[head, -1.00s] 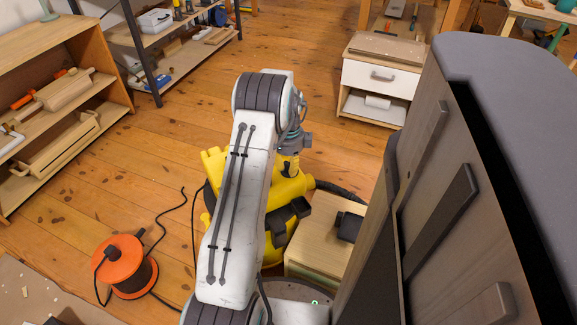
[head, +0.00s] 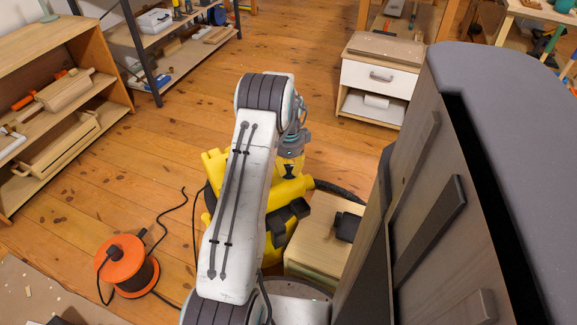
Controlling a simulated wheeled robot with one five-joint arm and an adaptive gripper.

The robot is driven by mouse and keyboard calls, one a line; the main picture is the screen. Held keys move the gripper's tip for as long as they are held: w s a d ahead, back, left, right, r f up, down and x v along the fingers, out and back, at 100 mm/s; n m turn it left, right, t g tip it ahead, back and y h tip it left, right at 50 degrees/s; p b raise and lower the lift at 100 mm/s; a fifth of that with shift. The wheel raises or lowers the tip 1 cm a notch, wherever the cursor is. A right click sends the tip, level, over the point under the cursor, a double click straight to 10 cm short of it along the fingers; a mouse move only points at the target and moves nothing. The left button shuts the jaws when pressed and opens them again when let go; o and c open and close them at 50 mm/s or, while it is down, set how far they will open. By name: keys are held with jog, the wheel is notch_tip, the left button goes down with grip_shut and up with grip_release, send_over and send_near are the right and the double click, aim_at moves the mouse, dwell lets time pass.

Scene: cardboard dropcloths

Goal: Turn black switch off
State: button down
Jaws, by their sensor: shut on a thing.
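A yellow machine that looks like a shop vacuum (head: 225,165) with a dark hose stands on the wooden floor, partly behind my arm. My gripper (head: 289,172) points down at the top of the machine, just right of my upper arm link. A small dark part shows at its fingertips against the yellow housing, and this seems to be the black switch (head: 289,174). My gripper is shut on it. The fingers are small and partly hidden, so the switch's position cannot be read.
A light wooden box (head: 318,240) with a black item on it stands right of the machine. An orange cable reel (head: 122,262) and its loose cable lie on the floor to the left. Shelves (head: 60,50) stand at left, a white-drawer cabinet (head: 380,75) behind. Floor between is open.

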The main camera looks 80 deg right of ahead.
aim_at(290, 166)
jog(key=n, duration=0.4)
jog(key=shift+s+n+p, duration=0.15)
jog(key=shift+n+p, duration=0.25)
jog(key=shift+f, duration=0.1)
dwell(0.3)
jog(key=c, duration=1)
grip_release()
notch_tip(290, 166, up, 12)
jog(key=shift+r, duration=0.1)
dwell(0.3)
